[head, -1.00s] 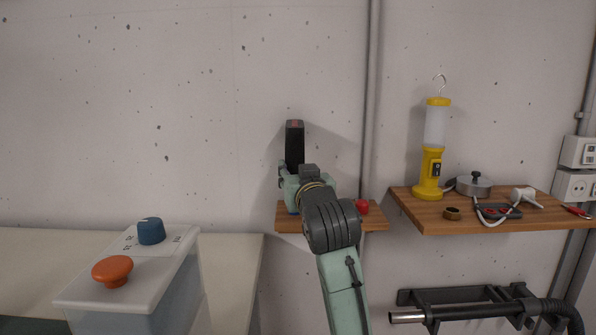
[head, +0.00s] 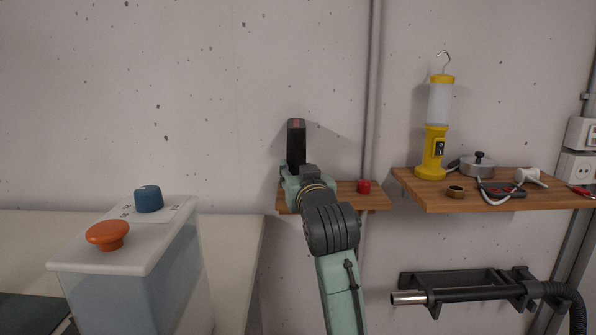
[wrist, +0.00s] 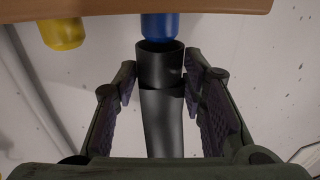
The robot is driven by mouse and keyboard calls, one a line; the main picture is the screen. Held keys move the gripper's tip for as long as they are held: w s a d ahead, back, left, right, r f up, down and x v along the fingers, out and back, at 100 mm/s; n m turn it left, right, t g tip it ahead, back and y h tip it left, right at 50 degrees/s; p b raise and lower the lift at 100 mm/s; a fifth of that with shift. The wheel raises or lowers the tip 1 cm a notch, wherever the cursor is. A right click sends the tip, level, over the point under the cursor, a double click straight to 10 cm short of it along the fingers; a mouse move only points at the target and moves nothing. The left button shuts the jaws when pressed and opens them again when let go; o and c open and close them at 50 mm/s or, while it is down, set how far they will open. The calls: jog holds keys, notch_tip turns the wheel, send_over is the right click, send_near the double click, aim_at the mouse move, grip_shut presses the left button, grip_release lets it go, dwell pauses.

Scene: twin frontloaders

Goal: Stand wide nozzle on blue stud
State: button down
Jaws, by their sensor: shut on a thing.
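The wide nozzle (head: 296,143) is black and stands upright above my gripper (head: 291,188) in the head view, with a reddish patch near its top. In the wrist view my gripper (wrist: 161,105) is shut on the nozzle (wrist: 162,115), whose round open end faces the blue stud (wrist: 160,27). The stud's end overlaps the nozzle's rim in that picture. I cannot tell whether they touch or the stud is inside. My gripper and arm hide the blue stud in the head view.
The small wooden shelf (head: 347,199) also carries a red stud (head: 363,187); a yellow stud (wrist: 62,32) shows in the wrist view. A pipe (head: 370,90) runs up the wall close by. A larger shelf (head: 480,200) at right holds a yellow lantern (head: 436,130).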

jog(key=shift+f+b, duration=0.3)
jog(key=shift+f, duration=1.15)
dwell(2.0)
jog(key=c, duration=0.9)
grip_release()
jog(key=shift+c, duration=0.2)
